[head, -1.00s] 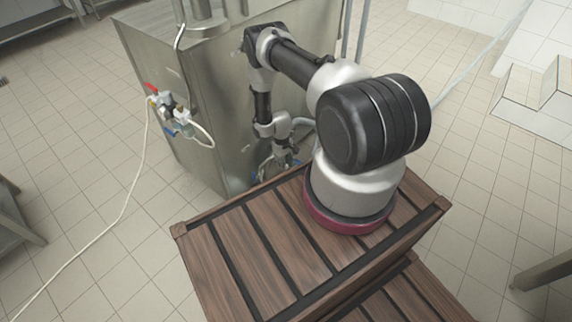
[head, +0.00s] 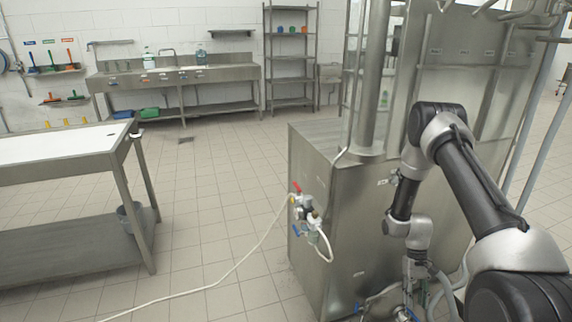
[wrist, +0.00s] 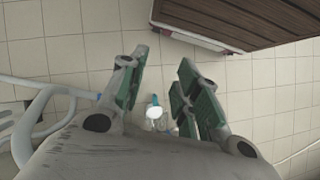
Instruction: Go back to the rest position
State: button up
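My gripper (wrist: 163,60) is open in the wrist view, its green-padded fingers spread apart with nothing held between them. A small white round piece with blue parts (wrist: 155,111) shows in the gap, beyond the fingers; I cannot tell what it is. In the head view my arm reaches down at the right, and my gripper (head: 408,308) is near the bottom edge, partly cut off and close to the steel machine (head: 350,240).
Valves with red and blue handles (head: 306,212) stick out from the machine's left side, with a white hose (head: 240,262) trailing over the floor. A steel table (head: 70,150) stands at the left, a sink counter (head: 175,78) at the back.

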notch_tip(320, 180, up, 27)
jog(key=s+a+t, duration=0.1)
jog(key=s+a, duration=0.1)
jog(key=s+a+r+t, duration=0.2)
jog(key=s+r+t, duration=0.2)
jog(key=r, duration=0.9)
jog(key=s+a+r+t, duration=0.2)
jog(key=s+r+t, duration=0.3)
jog(key=s+r, duration=0.6)
notch_tip(320, 180, up, 3)
jog(key=shift+r, duration=0.1)
jog(key=shift+s, duration=0.1)
